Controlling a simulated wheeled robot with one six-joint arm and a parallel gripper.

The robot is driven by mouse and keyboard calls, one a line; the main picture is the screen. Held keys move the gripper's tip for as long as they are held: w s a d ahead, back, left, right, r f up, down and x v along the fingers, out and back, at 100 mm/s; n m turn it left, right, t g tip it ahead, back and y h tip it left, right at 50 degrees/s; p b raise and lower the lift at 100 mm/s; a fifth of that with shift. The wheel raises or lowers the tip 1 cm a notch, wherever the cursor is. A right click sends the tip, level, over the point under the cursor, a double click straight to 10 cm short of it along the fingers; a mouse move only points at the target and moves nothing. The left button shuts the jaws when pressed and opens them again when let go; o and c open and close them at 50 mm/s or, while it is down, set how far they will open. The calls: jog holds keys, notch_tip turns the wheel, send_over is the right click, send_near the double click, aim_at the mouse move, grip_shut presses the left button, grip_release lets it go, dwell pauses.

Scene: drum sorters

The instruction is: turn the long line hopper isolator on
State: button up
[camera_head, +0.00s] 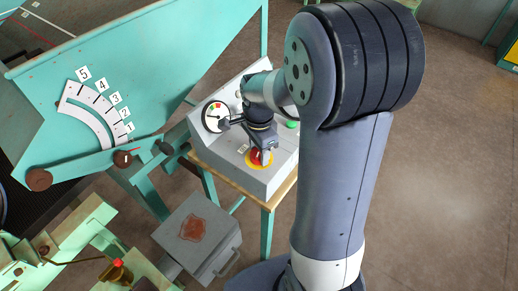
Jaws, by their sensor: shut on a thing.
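A red rotary switch handle (255,157) on a yellow round plate (250,163) sits low on the sloped face of a grey control box (262,181). A small white label (243,148) beside it is too small to read, so I cannot confirm its name as the isolator. My gripper (263,154) points down at the box and is shut on the red handle. The fingers and wrist hide part of the handle, so its exact turn angle is unclear.
The box stands on a wood-topped green table (278,193). It also carries a round gauge (215,116) and a green button (292,124). A green lever (85,168) with a numbered scale (92,107) is at left. A grey cabinet (195,250) is below. Floor at right is clear.

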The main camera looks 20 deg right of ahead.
jog(key=shift+m, duration=1.1)
jog(key=o, duration=1)
jog(key=shift+r, duration=0.1)
notch_tip(320, 180, up, 11)
jog(key=shift+f, duration=0.15)
notch_tip(320, 180, down, 11)
jog(key=shift+r, duration=0.1)
